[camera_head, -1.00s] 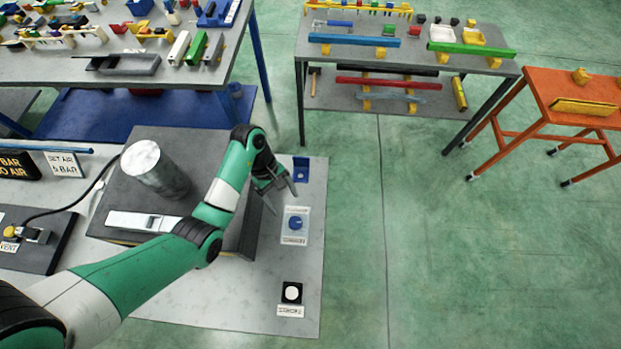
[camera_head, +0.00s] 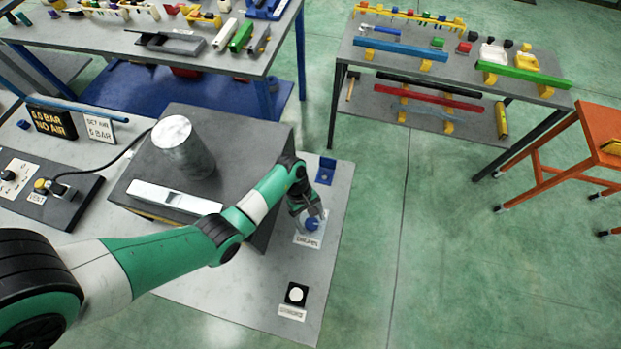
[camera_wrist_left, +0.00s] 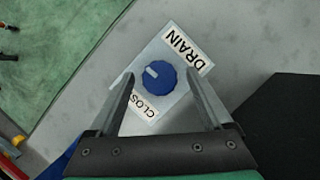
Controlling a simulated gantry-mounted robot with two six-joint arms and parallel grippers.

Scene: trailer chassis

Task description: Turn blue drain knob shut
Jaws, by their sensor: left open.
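The blue drain knob (camera_head: 311,224) sits on a pale plate on the grey panel, with a label in front of it. In the left wrist view the round blue knob (camera_wrist_left: 158,78) has a light pointer mark toward its upper left. The plate (camera_wrist_left: 150,60) carries a "DRAIN" label and a partly hidden "CLOS" label. My left gripper (camera_head: 313,214) is directly over the knob in the head view. In the wrist view the left gripper (camera_wrist_left: 160,80) is open, its fingers on either side of the knob. Contact cannot be told. My right gripper is not in view.
A dark block (camera_head: 250,140) bearing a metal cylinder (camera_head: 185,150) stands left of the knob. A blue bracket (camera_head: 326,170) is behind the knob, and a black-framed white button (camera_head: 296,294) is in front. Green floor lies to the right.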

